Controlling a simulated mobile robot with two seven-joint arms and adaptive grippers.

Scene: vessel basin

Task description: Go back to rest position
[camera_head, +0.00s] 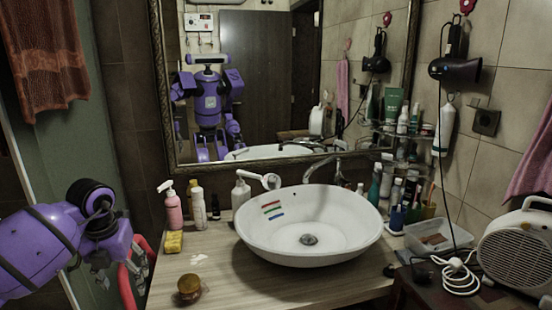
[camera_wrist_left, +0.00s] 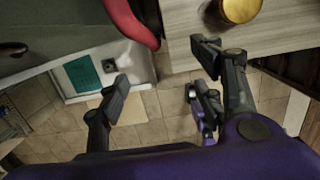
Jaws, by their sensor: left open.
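My left gripper (camera_head: 121,270) hangs at the lower left, beside the left edge of the wooden counter (camera_head: 215,275). It is open and empty. In the left wrist view its two fingers are spread apart (camera_wrist_left: 163,68) with the floor behind them. My right gripper cannot be made out in either view. A small purple and dark part shows between the fingers in the left wrist view, but I cannot tell what it is.
A red curved object (camera_head: 126,287) is close to my left gripper. An amber-lidded jar (camera_head: 189,287) stands near the counter's front edge. A yellow sponge (camera_head: 174,242), pink bottle (camera_head: 173,210) and white basin (camera_head: 270,245) stand farther back. A fan heater (camera_head: 520,245) is at the right.

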